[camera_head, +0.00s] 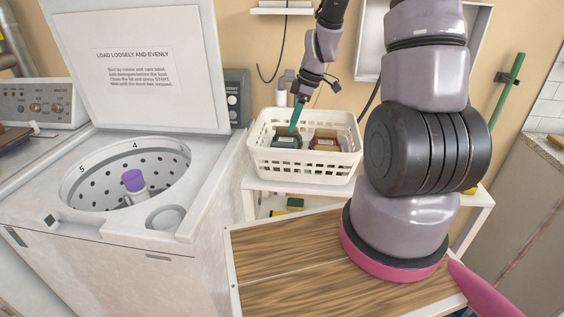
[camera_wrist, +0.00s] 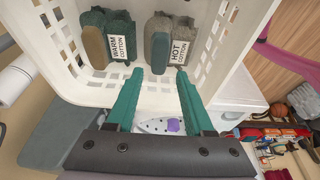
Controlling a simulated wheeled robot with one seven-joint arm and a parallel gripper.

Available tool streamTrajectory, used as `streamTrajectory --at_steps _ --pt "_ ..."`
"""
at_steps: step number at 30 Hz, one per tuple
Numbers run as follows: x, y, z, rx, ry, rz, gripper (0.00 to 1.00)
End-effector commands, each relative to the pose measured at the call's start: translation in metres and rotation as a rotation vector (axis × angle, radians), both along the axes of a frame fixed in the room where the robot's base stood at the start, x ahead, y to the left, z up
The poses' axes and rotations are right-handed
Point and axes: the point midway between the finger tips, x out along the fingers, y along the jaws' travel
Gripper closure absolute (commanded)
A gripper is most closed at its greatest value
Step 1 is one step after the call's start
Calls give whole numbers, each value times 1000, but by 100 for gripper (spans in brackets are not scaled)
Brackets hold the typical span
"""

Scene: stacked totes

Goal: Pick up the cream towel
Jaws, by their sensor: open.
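I cannot make out a cream towel in either view. A white slatted basket (camera_head: 312,164) stands on a white shelf unit, and its rim also shows in the wrist view (camera_wrist: 95,88). In it, the wrist view shows a dark teal bundle (camera_wrist: 92,22) labelled WARM COTTON and a grey bundle (camera_wrist: 158,50) labelled HOT COTTON. In the head view, a dark green bundle (camera_head: 286,142) and a brown-red one (camera_head: 326,145) show inside it. My gripper (camera_wrist: 158,72) has its teal fingers apart with nothing between them. In the head view, it (camera_head: 294,126) points down over the basket's left part.
A top-loading washer (camera_head: 130,245) with its lid raised stands at the left; its drum (camera_head: 110,172) holds a purple-topped agitator. A wooden-topped surface (camera_head: 290,270) lies in front, below my arm. A white wall cabinet and a green-handled pole (camera_head: 508,75) are behind.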

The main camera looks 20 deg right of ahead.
Motion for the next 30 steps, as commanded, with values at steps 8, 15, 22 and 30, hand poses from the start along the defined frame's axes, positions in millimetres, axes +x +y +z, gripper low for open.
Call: streamTrajectory --at_steps 8,15,22,30 --pt "4 11 -36 0 2 -1 48" --pt "7 19 -61 1 4 -1 48" --pt "11 26 -86 -1 1 -2 48" --pt "11 27 -87 -1 0 -3 55"
